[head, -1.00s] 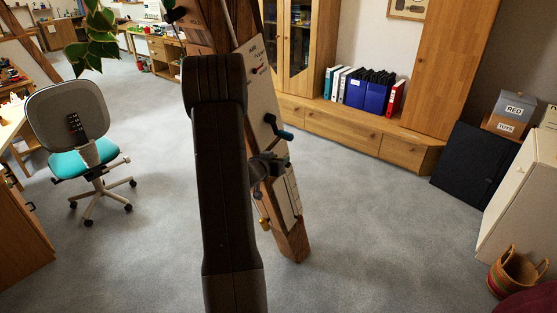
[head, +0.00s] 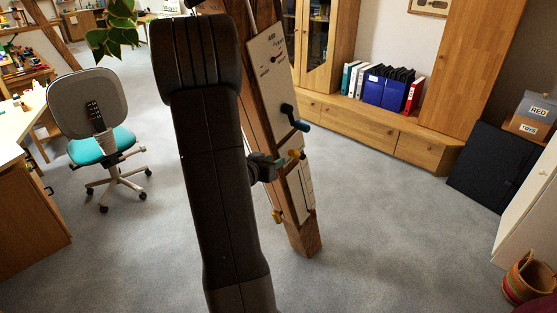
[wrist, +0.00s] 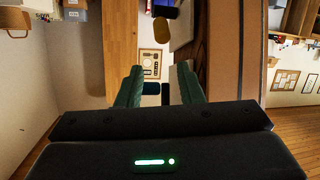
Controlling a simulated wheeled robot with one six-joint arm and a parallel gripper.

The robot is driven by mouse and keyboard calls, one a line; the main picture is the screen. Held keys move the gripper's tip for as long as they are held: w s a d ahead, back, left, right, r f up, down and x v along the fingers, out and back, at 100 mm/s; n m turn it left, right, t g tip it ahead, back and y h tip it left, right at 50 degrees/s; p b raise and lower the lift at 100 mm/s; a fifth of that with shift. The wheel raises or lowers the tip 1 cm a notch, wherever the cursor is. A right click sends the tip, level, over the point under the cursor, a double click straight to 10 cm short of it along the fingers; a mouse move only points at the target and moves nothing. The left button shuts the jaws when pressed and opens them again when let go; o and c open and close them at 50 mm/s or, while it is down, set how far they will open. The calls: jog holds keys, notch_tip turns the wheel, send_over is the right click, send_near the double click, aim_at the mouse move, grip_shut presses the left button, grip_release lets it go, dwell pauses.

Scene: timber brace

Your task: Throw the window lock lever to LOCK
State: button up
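The slanted timber brace (head: 304,240) carries pale panels on its face. A yellow-ended lever (head: 298,154) sticks out beside my gripper (head: 280,163); I cannot read its label, so I cannot confirm it is the window lock lever. In the wrist view a yellow knob (wrist: 160,39) shows just beyond my green fingertips, roughly between their lines. The fingers stand apart, and the knob looks clear of them. Small dark and blue parts show in the gap; I cannot tell what they are. The lever's base is partly hidden by my gripper.
A black crank with a blue-grey grip (head: 296,118) juts from the upper panel (head: 272,70), above my gripper. A smaller yellow part (head: 277,216) sits lower on the brace. An office chair (head: 100,125) stands left. Open carpet (head: 390,230) lies right of the brace.

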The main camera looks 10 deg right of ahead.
aim_at(293, 151)
dwell(0.4)
jog(key=p+x, duration=0.1)
jog(key=x, duration=1.2)
jog(key=shift+w+d+f+p, duration=0.1)
jog(key=shift+d+f+p, duration=0.1)
jog(key=shift+p, duration=0.2)
jog(key=shift+f+b, duration=0.1)
jog(key=shift+b, duration=0.2)
jog(key=shift+r+p, duration=0.2)
jog(key=shift+p, duration=0.1)
